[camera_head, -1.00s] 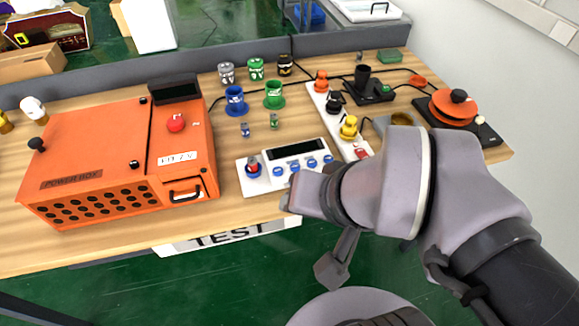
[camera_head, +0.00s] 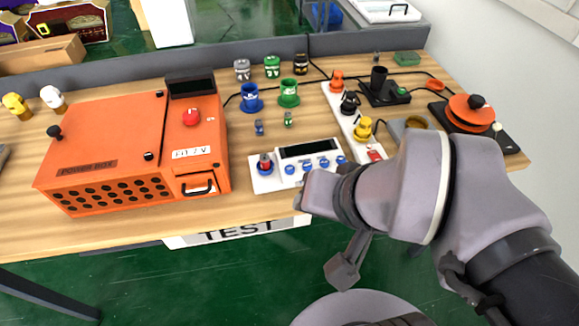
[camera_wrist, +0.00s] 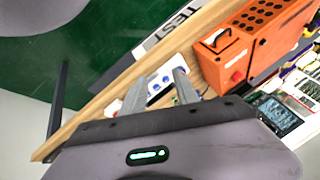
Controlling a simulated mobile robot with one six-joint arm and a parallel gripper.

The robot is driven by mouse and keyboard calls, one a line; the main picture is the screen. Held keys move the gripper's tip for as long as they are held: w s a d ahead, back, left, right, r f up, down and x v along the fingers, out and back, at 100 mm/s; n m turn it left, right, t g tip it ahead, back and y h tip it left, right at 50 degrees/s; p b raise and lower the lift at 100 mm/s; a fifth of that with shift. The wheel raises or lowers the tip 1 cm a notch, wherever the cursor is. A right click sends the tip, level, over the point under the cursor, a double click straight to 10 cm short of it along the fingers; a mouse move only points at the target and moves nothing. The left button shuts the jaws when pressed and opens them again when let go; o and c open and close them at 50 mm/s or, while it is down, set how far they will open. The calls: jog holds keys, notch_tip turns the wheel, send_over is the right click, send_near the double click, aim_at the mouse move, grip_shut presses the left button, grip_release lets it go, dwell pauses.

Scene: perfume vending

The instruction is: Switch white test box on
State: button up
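The white test box (camera_head: 297,178) lies near the front edge of the wooden table (camera_head: 120,227). It has a dark display, a row of blue knobs and a red button on a blue base at its left end. My gripper shows in the wrist view (camera_wrist: 160,78) with its two fingers apart and nothing held between them. The white test box (camera_wrist: 152,90) appears beyond and between the fingers there, partly covered by them. In the head view my wrist hides the area just right of the box, and the fingertips cannot be made out. Contact is not visible.
An orange power box (camera_head: 110,150) with a red button stands to the left. Blue (camera_head: 251,98) and green (camera_head: 289,93) cups stand behind the test box. A white strip with coloured plugs (camera_head: 345,115) and an orange round device (camera_head: 470,112) are to the right.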

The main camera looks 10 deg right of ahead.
grip_shut()
dwell(1.5)
